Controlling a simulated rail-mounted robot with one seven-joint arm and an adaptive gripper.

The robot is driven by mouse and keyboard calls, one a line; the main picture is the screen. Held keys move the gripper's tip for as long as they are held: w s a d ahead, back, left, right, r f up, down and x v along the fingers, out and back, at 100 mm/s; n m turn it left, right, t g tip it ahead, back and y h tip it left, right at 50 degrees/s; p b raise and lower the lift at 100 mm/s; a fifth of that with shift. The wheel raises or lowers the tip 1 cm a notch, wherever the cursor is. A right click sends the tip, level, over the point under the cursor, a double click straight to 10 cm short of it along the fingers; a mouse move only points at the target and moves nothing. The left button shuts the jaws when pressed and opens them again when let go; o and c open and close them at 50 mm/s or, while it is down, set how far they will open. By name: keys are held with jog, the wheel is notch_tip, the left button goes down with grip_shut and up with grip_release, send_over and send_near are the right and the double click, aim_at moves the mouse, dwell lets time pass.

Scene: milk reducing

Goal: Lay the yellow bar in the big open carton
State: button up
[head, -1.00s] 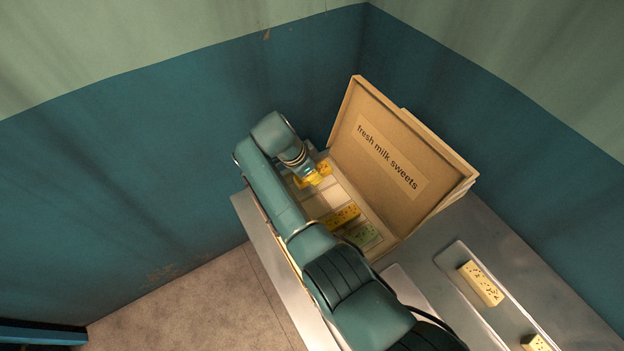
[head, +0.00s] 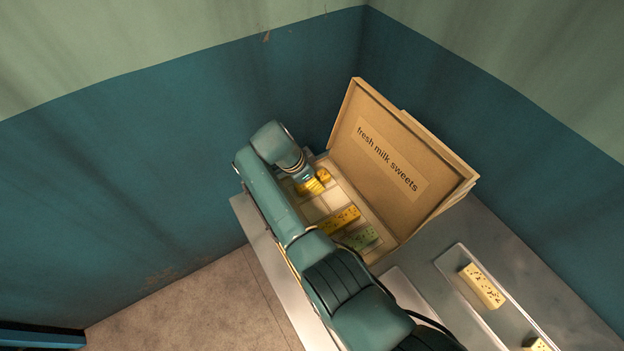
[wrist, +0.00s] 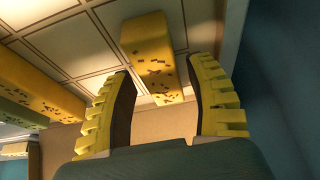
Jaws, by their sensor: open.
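The big open carton (head: 379,231) stands with its lid up, and its floor is divided into square cells. A speckled yellow bar (head: 324,175) lies at the carton's far-left end, partly hidden by my gripper (head: 314,186). In the wrist view this yellow bar (wrist: 155,50) lies on the cells, close to a carton wall. My gripper (wrist: 159,72) is open, with one yellow ribbed finger on each side of the bar's near end and gaps showing. I cannot tell how far the fingertips are above the bar.
A second yellow bar (head: 341,219) and a green bar (head: 362,238) lie in the carton, with bare cells between the two yellow bars. The upright lid (head: 400,150) rises behind. A tray (head: 450,262) with pale yellow bars (head: 482,286) is at the right.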

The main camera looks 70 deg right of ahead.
jog(key=p+v, duration=0.1)
jog(key=v, duration=1)
jog(key=shift+p, duration=0.3)
jog(key=shift+w+r, duration=0.1)
jog(key=w+a+r+n+t+h, duration=0.2)
jog(key=w+a+r+n+t, duration=1.05)
jog(key=w+a, duration=0.2)
jog(key=s+a+r+n+t+y, duration=0.1)
jog(key=a+r+n+t+y, duration=0.1)
jog(key=a+r+n+t, duration=0.65)
jog(key=s+a+r+n+t+y, duration=0.1)
jog(key=s+a+r+n+t, duration=0.1)
jog(key=s+a+r, duration=0.3)
jog(key=s+a+r+n+t+y, duration=0.2)
jog(key=s+a+r, duration=0.3)
jog(key=r, duration=0.5)
jog(key=shift+s, duration=0.45)
jog(key=shift+r, duration=0.1)
